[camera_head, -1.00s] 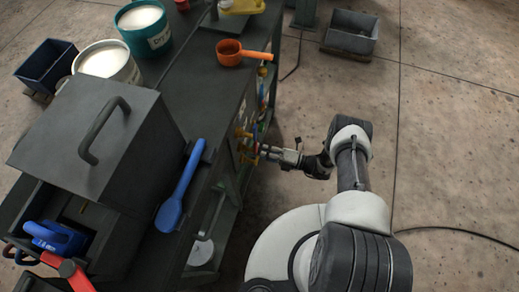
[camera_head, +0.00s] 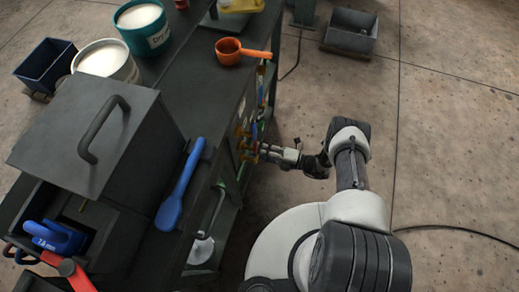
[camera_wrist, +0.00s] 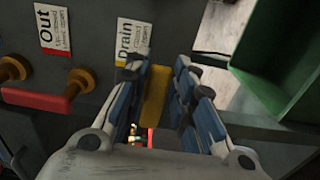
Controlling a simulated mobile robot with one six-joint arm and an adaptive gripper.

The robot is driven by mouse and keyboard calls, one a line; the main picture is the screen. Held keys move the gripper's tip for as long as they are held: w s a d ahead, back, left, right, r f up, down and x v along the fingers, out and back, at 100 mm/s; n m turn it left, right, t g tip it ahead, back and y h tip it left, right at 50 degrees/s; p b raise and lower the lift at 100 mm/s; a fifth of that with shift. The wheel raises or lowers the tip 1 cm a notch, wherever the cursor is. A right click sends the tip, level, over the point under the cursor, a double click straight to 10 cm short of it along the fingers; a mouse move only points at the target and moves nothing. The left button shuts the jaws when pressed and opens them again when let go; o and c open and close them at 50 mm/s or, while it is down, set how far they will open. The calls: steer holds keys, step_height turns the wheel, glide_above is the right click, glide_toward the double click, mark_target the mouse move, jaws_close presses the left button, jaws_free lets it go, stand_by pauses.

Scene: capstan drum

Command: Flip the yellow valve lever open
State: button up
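The yellow valve lever (camera_wrist: 156,98) shows in the wrist view below a white label reading "Drain", with smaller print I cannot read fully. My gripper (camera_wrist: 162,92) has one finger on each side of the lever, with the pads close against it. The gap between the pads is about the lever's width. The lever's far end is partly hidden by the fingers. In the head view my gripper (camera_head: 266,151) reaches the bench's side panel, and the yellow lever is too small to make out surely there.
A red lever (camera_wrist: 55,101) on an orange valve sits left under an "Out" label (camera_wrist: 53,30). A green bin (camera_wrist: 285,65) stands close on the right. An orange scoop (camera_head: 229,52) and blue spoon-shaped tool (camera_head: 179,190) lie on the bench. Floor right of the bench is mostly clear.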

steer(key=shift+o, duration=1.4)
steer(key=shift+d, duration=0.1)
steer(key=v, duration=1.1)
steer(key=shift+s+d, duration=0.15)
steer(key=shift+d, duration=0.25)
steer(key=shift+r, duration=0.2)
